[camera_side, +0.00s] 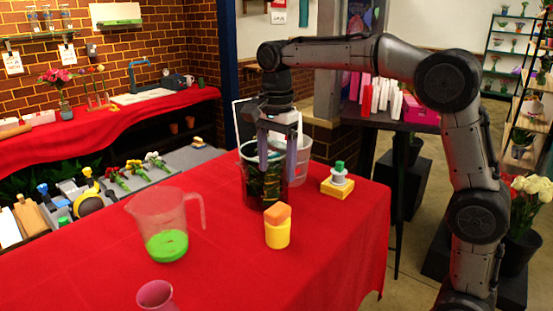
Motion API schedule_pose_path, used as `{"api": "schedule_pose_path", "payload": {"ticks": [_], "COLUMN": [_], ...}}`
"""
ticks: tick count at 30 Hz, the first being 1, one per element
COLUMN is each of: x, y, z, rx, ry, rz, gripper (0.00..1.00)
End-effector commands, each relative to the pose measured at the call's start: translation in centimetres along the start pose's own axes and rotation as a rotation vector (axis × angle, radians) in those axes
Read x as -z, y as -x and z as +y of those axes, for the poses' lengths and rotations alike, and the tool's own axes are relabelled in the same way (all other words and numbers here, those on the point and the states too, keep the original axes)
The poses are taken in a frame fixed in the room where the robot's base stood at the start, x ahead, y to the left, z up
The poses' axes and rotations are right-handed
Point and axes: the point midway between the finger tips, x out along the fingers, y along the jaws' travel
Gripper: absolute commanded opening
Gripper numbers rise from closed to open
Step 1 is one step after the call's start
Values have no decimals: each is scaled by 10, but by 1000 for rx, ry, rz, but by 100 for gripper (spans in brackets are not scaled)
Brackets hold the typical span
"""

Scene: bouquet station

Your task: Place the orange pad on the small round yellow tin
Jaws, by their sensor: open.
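The orange pad (277,213) rests on top of the small round yellow tin (278,236) on the red table, a little tilted or turned in outline. The tin stands upright. My gripper (276,170) points down behind and above them, in front of the dark glass container. Its two fingers are apart, with no object seen held between them. It is clear of the pad.
A clear jug with green liquid (166,243) stands left of the tin, and a pink cup (155,295) at the front. A dark glass container (262,186) and a clear bucket (298,165) stand behind. A yellow block with a white-and-green piece (338,182) is at right.

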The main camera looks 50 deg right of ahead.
Motion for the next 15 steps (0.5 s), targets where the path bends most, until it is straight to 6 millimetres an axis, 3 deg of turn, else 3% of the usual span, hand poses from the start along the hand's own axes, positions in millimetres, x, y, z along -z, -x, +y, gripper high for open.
{"api": "schedule_pose_path", "payload": {"ticks": [10, 15], "x": [0, 0], "y": [15, 24], "z": [4, 40], "rx": [6, 74], "ry": [21, 225], "rz": [0, 8], "gripper": [79, 79]}}
